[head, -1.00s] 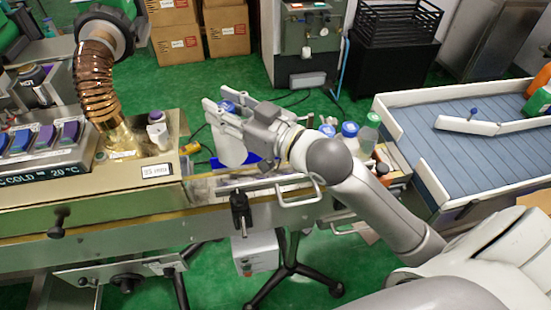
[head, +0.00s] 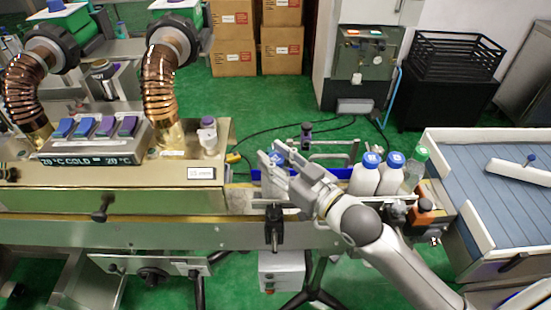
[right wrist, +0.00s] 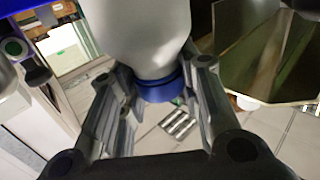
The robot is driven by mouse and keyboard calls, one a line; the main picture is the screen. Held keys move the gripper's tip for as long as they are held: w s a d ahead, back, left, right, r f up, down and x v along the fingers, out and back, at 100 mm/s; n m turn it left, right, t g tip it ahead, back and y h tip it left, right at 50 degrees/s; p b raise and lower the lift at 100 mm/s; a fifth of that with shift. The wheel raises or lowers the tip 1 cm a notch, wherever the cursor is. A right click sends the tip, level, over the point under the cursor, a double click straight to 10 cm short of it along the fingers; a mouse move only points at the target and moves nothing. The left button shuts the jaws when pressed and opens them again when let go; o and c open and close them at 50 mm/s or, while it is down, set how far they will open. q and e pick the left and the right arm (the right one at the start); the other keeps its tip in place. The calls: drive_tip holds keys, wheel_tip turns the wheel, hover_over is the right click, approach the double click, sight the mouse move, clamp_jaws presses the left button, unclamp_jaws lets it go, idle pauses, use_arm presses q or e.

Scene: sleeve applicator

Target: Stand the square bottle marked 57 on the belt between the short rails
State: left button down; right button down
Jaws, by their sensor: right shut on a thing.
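A white bottle with a blue cap (head: 275,186) is in my right gripper (head: 270,163). It looks upright, low over the belt (head: 240,199) just right of the brass-coloured tunnel housing; I cannot tell whether its base touches. Its number cannot be read. In the right wrist view my right gripper (right wrist: 160,88) is shut around the neck of the white bottle (right wrist: 146,32), just above the blue cap in the picture. A metal rail (head: 328,146) shows behind the belt; the front rail is largely hidden by my arm. My left gripper is not in view.
Two white bottles with blue caps (head: 364,178) (head: 391,176) and a green-capped bottle (head: 416,168) stand to the right, close behind my arm. An orange-topped item (head: 424,203) is beside them. The tunnel housing (head: 110,187) borders the belt on the left.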

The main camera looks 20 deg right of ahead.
drive_tip(key=shift+f, duration=0.1)
drive_tip(key=c, duration=1.3)
unclamp_jaws()
drive_tip(key=shift+o, duration=1.2)
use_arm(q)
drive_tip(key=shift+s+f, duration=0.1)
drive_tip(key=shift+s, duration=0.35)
use_arm(e)
drive_tip(key=shift+s, duration=0.15)
use_arm(q)
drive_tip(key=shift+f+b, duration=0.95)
drive_tip(key=shift+b, duration=0.05)
use_arm(e)
drive_tip(key=shift+r+v, duration=0.1)
drive_tip(key=shift+v, duration=2.85)
drive_tip(key=shift+r+v, duration=0.15)
drive_tip(key=shift+v, duration=2.8)
drive_tip(key=shift+d, duration=0.1)
